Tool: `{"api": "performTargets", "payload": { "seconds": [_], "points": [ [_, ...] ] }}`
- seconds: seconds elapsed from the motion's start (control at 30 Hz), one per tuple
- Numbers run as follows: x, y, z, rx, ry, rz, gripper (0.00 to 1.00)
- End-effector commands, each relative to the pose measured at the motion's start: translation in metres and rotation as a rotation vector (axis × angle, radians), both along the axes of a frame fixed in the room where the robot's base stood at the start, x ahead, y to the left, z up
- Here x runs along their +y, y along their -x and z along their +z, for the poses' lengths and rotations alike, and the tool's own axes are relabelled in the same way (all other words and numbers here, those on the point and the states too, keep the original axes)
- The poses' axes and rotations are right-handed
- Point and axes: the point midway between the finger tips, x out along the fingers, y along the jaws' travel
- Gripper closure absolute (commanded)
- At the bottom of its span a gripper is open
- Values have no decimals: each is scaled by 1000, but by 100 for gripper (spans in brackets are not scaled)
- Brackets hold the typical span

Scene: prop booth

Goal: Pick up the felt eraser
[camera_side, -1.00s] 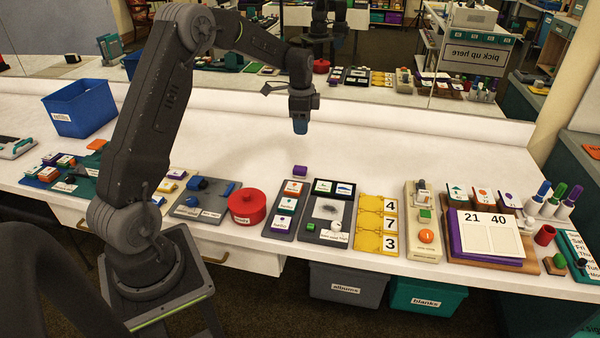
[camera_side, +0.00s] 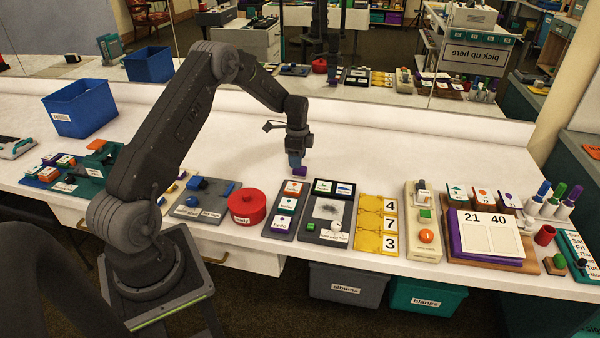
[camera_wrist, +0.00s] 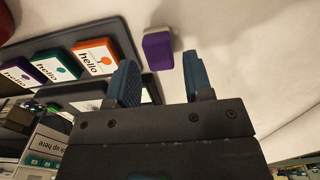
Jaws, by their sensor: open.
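The felt eraser (camera_side: 300,171) is a small purple block on the white table, just beyond the top of a grey tray of cards. In the wrist view the eraser (camera_wrist: 158,49) shows a purple face and a paler grey side, beyond the fingertips and between their lines. My gripper (camera_side: 296,160) points down right over the eraser in the side view and partly hides it. In the wrist view my gripper (camera_wrist: 165,78) has its two blue fingers apart with nothing between them. I cannot tell whether a fingertip touches the eraser.
The grey card tray (camera_side: 273,226) lies just in front of the eraser. A red round container (camera_side: 247,205) stands to its left, and a dark-framed board (camera_side: 327,235) lies to the right. The white table behind and right of my gripper is clear.

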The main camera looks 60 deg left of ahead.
Motion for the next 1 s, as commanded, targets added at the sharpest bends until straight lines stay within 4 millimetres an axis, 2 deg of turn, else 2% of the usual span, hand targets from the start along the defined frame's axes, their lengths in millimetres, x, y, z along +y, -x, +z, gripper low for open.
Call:
{"api": "performTargets", "payload": {
  "seconds": [0.1, 0.23, 0.57, 0.93, 1.0],
  "points": [
    [-4, -1, -20, 4, 3, -1, 53],
    [-4, -1, -37, 3, 1, 0, 53],
    [-4, -1, -43, 1, 1, 0, 53],
    [-4, -1, -43, 1, 1, 0, 89],
    [-4, -1, -43, 1, 1, 0, 89]
  ]
}}
